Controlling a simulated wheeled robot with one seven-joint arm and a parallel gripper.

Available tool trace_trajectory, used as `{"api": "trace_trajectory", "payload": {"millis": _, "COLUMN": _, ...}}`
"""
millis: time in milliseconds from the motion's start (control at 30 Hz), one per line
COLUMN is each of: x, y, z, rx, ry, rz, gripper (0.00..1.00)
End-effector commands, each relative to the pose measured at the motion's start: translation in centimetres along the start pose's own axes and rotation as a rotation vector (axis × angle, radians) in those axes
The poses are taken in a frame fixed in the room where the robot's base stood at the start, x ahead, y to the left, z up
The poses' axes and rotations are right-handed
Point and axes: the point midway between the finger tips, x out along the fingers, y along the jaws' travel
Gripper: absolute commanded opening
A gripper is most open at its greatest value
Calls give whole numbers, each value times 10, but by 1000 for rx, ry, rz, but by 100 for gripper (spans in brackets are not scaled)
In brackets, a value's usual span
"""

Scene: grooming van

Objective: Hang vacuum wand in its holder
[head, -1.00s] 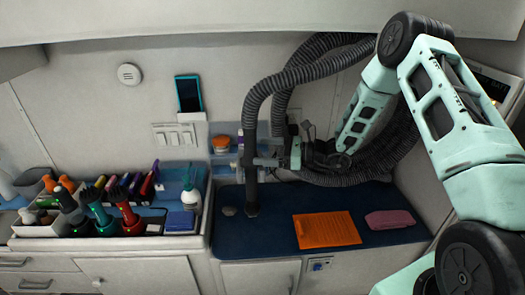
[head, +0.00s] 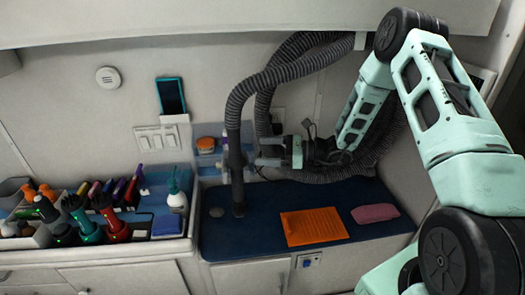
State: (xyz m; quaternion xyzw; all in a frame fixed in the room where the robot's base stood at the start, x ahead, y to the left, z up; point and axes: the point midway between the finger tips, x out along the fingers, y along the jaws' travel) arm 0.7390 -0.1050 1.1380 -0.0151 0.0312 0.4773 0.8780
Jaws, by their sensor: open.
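The vacuum wand (head: 238,185) is a dark tube on the end of a ribbed grey hose (head: 240,92). It stands nearly upright near the back wall, its lower end at the blue counter mat. I cannot tell whether it touches the mat. My gripper (head: 252,162) is open just to the right of the wand, at its upper part. The fingertips are small here, and I cannot tell whether they still reach around the tube. A grey piece shows beside the wand on its left; I cannot make out the holder clearly, as wand and gripper cover that spot.
An orange sheet (head: 313,226) and a folded pink cloth (head: 375,213) lie on the blue mat (head: 268,246). A tray of clippers and bottles (head: 178,245) stands at left. A phone (head: 171,95) is on the wall. Hose loops hang behind my arm.

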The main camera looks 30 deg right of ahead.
Motion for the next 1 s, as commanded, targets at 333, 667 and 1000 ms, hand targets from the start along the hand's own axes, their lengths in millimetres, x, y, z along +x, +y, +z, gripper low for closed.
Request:
{"api": "trace_trajectory", "payload": {"millis": 333, "x": -17, "y": 0, "z": 0, "rx": 0, "ry": 0, "rz": -1, "gripper": 90}}
{"api": "trace_trajectory", "payload": {"millis": 667, "x": -29, "y": 0, "z": 0, "rx": 0, "ry": 0, "rz": 0, "gripper": 90}}
{"api": "trace_trajectory", "payload": {"millis": 1000, "x": -29, "y": 0, "z": 0, "rx": 0, "ry": 0, "rz": 1, "gripper": 90}}
